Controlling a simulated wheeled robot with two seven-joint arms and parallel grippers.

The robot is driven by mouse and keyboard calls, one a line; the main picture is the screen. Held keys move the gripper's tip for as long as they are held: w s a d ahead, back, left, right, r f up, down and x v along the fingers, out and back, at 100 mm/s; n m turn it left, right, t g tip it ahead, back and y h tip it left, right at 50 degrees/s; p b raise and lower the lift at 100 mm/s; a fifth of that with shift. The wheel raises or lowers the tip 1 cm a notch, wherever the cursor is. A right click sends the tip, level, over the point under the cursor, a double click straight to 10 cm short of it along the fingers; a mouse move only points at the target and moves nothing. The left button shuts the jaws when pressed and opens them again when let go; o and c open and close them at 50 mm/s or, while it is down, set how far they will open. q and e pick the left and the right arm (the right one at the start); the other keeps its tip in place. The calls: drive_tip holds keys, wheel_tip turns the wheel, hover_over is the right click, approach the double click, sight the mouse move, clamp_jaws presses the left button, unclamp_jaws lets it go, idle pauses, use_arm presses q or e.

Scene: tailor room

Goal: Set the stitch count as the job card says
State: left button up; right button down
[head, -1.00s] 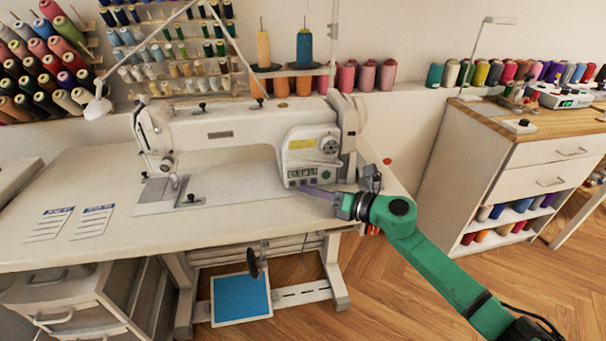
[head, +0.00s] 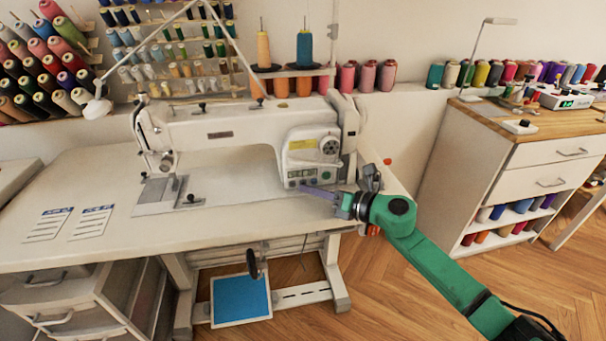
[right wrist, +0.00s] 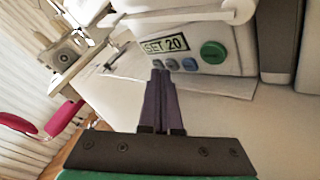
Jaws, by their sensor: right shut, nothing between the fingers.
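The white sewing machine (head: 235,128) stands on its table, with a control panel at the right end of its head. In the right wrist view the panel's display (right wrist: 166,45) reads "SET 20". Below it are small blue-grey buttons (right wrist: 189,64), and a larger green button (right wrist: 213,52) is to their right. My right gripper (right wrist: 161,74) is shut and empty, its purple fingertips just below the left buttons; I cannot tell whether they touch. It also shows in the head view (head: 303,187). Two printed cards, left (head: 48,225) and right (head: 92,222), lie on the table's left; their text is too small to read. My left gripper is out of view.
A wooden-topped cabinet (head: 500,160) with drawers stands to the right. Thread cones (head: 370,76) line the ledge behind the machine. A blue-topped pedal (head: 240,297) is on the floor below.

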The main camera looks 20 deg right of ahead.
sight(317, 219)
drive_tip(key=shift+s, duration=0.3)
drive_tip(key=shift+s+a+p, duration=0.15)
drive_tip(key=shift+s, duration=1.35)
drive_tip(key=shift+s+a+p, duration=0.1)
drive_tip(key=shift+s+p, duration=0.05)
drive_tip(key=shift+s, duration=1.35)
